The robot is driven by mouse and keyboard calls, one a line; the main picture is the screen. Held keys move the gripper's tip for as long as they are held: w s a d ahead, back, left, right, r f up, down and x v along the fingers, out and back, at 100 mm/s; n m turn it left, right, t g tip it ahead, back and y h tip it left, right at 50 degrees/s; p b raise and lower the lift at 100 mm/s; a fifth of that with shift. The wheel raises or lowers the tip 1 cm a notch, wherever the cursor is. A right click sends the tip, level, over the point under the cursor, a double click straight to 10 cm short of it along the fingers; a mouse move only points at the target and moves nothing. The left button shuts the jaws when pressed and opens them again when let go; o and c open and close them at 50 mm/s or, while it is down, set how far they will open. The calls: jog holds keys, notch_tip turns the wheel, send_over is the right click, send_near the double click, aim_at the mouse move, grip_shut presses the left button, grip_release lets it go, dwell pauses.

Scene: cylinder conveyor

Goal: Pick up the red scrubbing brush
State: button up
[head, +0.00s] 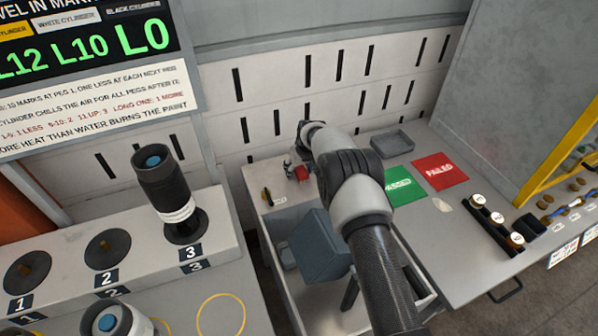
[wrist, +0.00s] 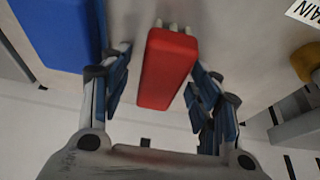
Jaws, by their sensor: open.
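The red scrubbing brush (wrist: 166,68) lies between the spread fingers of my gripper (wrist: 158,84) in the wrist view. It is a red block with a few pale stubs at its upper end. I see a gap on each side of it, wider at the left finger. My gripper is open and not closed on it. In the head view a small red patch of the brush (head: 302,173) shows beside my gripper (head: 290,164), at the back left of the pale counter. My arm hides part of that area.
A blue object (wrist: 60,35) is left of the brush in the wrist view. In the head view a blue-grey box (head: 325,245) sits in front, a grey tray (head: 391,143) behind. Green (head: 403,186) and red (head: 440,171) mats lie to the right.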

jog(key=shift+c, duration=0.6)
jog(key=shift+s+f, duration=0.15)
jog(key=c, duration=1)
jog(key=shift+c, duration=0.2)
jog(key=shift+d+p, duration=0.1)
jog(key=shift+p, duration=0.25)
jog(key=shift+r+p, duration=0.3)
jog(key=shift+p, duration=0.05)
notch_tip(320, 180, up, 20)
jog(key=p, duration=0.4)
jog(key=shift+p, duration=0.35)
